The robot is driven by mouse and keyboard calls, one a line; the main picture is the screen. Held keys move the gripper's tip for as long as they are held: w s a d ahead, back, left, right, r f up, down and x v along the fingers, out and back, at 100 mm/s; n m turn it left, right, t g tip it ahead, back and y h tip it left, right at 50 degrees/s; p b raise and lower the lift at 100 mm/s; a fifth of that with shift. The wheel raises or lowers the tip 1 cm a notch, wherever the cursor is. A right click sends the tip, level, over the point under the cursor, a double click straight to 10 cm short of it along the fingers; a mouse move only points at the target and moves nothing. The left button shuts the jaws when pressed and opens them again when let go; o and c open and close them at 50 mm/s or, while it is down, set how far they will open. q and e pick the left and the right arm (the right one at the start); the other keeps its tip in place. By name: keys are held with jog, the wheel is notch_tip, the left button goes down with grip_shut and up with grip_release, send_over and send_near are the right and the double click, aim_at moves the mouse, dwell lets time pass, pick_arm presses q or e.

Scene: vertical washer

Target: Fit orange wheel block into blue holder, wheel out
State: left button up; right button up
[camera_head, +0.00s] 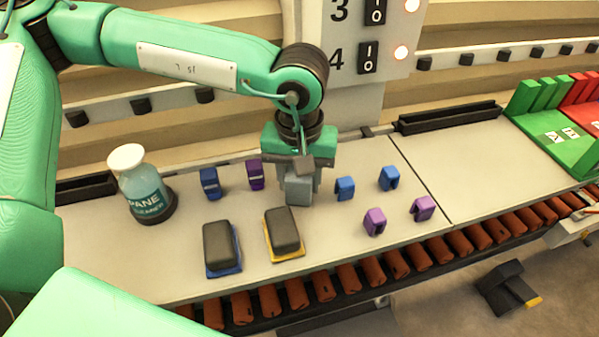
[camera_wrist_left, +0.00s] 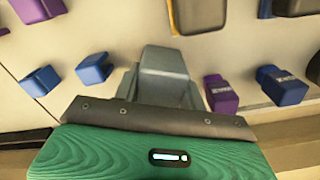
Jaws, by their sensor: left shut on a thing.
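My left gripper (camera_head: 300,187) points down at the middle of the table, fingers closed on a grey block (camera_head: 298,190). The block also shows in the left wrist view (camera_wrist_left: 163,72), between the grey fingers. No orange wheel block is visible in either view. Blue notched pieces stand right of the gripper, one near (camera_head: 345,188) and one farther right (camera_head: 389,178). A blue piece with a pale label (camera_head: 210,183) stands to the left. I cannot tell which blue piece is the holder. My right gripper is not in view.
Purple pieces stand at the left (camera_head: 255,174) and right (camera_head: 374,222). Dark rounded blocks lie on a blue base (camera_head: 223,268) and a yellow base (camera_head: 288,256). A bottle (camera_head: 143,190) stands left. Brown rollers (camera_head: 325,286) line the front edge. The right table panel (camera_head: 470,170) is clear.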

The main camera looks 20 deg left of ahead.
pick_arm(q)
jog(key=shift+f+b, duration=0.2)
jog(key=shift+b, duration=0.1)
jog(key=o, duration=1)
jog(key=shift+r, duration=0.1)
